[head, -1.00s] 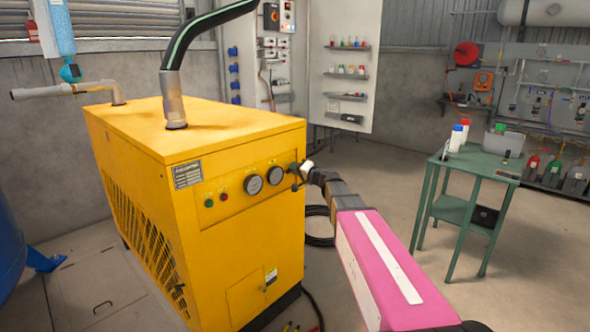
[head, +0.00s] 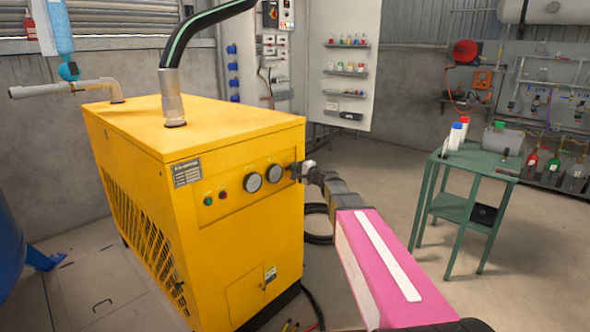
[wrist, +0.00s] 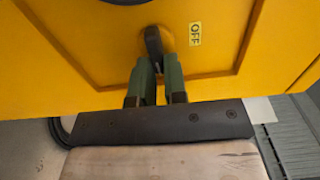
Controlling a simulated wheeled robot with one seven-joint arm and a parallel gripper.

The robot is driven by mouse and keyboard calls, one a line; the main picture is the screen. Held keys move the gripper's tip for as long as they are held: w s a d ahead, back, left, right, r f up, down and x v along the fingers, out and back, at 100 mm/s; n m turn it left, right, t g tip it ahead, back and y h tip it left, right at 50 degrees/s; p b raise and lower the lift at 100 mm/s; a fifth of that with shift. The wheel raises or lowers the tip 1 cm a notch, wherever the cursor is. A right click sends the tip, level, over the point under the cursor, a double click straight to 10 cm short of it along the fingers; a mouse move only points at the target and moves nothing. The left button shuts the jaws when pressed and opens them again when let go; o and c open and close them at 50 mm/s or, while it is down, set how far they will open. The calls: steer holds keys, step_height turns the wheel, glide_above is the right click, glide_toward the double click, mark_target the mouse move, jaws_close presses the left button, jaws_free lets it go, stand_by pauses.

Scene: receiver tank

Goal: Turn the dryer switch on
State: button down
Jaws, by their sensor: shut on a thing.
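The yellow dryer (head: 240,240) stands at the left in the head view, with two gauges, a green button and a red button on its front panel. The dark dryer switch (wrist: 154,43) shows in the wrist view on the yellow panel, beside an "OFF" label (wrist: 195,34) to its right. My gripper (wrist: 156,75) is shut on the lower part of the switch, its green fingers on either side. In the head view my gripper (head: 297,171) is at the panel's right end, right of the gauges, and hides the switch there.
A green table (head: 480,163) with bottles stands at the right. A blue tank (head: 10,265) is at the left edge. A dark hose (head: 318,238) lies on the floor right of the dryer. Open floor (head: 370,180) lies between dryer and table.

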steer(key=c, duration=1.2)
jaws_free()
steer(key=shift+o, duration=0.2)
steer(key=v, duration=1)
steer(key=shift+s+d, duration=0.25)
steer(key=shift+d, duration=0.05)
steer(key=s+a+f+n+g+h, duration=0.2)
steer(key=s+f+n+g, duration=0.25)
steer(key=s+f, duration=0.4)
steer(key=s+d+f+n+g+h, duration=0.2)
steer(key=s+d+f+g+h, duration=0.2)
steer(key=s+f, duration=0.4)
steer(key=s+d+f+n+g+h, duration=0.2)
steer(key=s+d+f+g+h, duration=0.2)
steer(key=s+f, duration=0.4)
steer(key=d+f+h, duration=0.1)
steer(key=h, duration=0.1)
steer(key=shift+s+f+n+h, duration=0.3)
steer(key=shift+f+n+h, duration=0.05)
steer(key=shift+h, duration=0.05)
